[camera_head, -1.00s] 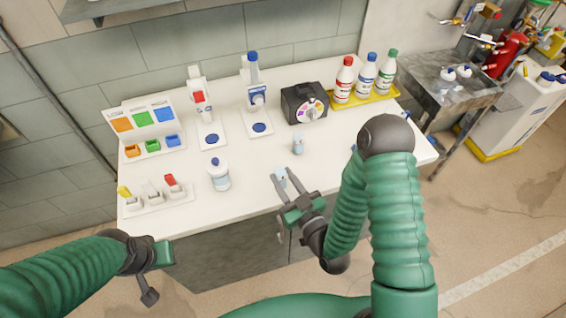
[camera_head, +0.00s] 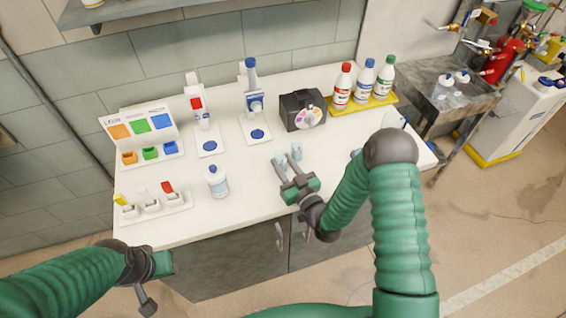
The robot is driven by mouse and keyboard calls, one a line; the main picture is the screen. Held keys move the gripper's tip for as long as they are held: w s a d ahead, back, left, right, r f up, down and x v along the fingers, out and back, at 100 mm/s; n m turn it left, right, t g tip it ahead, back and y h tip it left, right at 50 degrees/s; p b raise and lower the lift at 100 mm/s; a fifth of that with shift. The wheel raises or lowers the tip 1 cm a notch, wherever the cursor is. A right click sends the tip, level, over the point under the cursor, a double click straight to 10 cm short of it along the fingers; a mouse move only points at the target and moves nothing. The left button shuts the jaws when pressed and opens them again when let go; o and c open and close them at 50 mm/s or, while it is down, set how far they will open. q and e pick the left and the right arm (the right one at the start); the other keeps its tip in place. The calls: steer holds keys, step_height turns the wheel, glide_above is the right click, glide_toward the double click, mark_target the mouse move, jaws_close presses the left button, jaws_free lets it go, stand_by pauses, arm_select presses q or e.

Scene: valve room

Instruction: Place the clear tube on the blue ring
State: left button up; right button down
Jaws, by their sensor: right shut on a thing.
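A small clear tube (camera_head: 281,159) with a pale blue tint is at the tips of my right gripper (camera_head: 289,167), which is shut on it above the white table. A second small clear tube (camera_head: 297,151) is just beyond the right fingertip. Blue round marks, which may be the blue ring, lie on the white bases of two dispensers: one on the left (camera_head: 210,146), one on the right (camera_head: 257,134). Both are behind and left of the held tube, apart from it. My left gripper (camera_head: 150,285) hangs before the table's front left; its jaws are unclear.
A black box with a coloured dial (camera_head: 311,117) stands behind the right gripper. A white bottle (camera_head: 217,182) stands to its left. Capped bottles on a yellow tray (camera_head: 370,101) are at the back right. Coloured bins (camera_head: 150,153) and switches (camera_head: 152,203) are at the left.

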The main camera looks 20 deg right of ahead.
steer(key=c, duration=1.1)
jaws_free()
steer(key=shift+o, duration=0.2)
